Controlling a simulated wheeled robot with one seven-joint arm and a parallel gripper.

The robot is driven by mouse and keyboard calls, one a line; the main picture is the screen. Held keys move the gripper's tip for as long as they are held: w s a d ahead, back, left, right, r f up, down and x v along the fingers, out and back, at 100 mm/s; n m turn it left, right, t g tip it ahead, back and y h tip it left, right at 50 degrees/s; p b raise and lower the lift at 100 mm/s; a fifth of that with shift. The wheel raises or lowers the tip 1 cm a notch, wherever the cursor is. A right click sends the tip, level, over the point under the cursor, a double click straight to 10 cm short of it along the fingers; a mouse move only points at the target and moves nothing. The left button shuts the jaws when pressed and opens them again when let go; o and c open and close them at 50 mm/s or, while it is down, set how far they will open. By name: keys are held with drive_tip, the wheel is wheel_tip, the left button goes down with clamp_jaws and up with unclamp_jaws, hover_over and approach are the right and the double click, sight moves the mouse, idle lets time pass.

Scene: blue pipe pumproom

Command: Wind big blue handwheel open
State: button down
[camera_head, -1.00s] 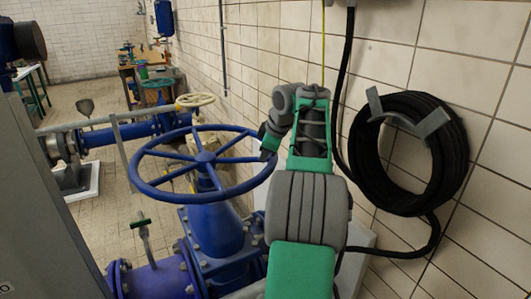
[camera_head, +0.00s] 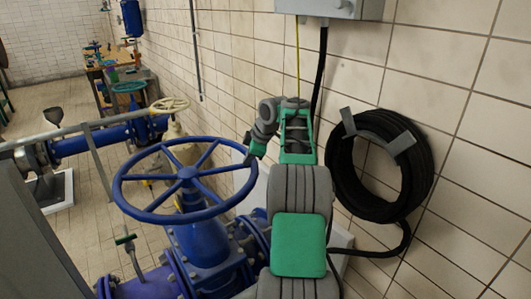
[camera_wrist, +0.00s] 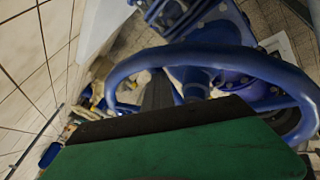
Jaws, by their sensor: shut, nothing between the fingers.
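The big blue handwheel (camera_head: 187,172) lies nearly flat on top of a blue valve body (camera_head: 203,240), its spokes running to a central hub. My gripper (camera_head: 253,154) is at the right side of its rim, fingers pointing down. The fingers are shut with nothing between them. In the wrist view the rim (camera_wrist: 215,52) arcs just beyond the green and dark finger of my gripper (camera_wrist: 165,120). Whether finger and rim touch cannot be told. The fingertips are partly hidden in both views.
A coiled black hose (camera_head: 345,180) hangs on the tiled wall at the right, under a grey box (camera_head: 335,8). A small valve lever (camera_head: 125,239) is at front left. Open floor lies at far left.

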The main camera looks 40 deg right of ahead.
drive_tip(key=shift+w+f, duration=0.1)
drive_tip(key=shift+f, duration=0.1)
drive_tip(key=shift+a, duration=0.1)
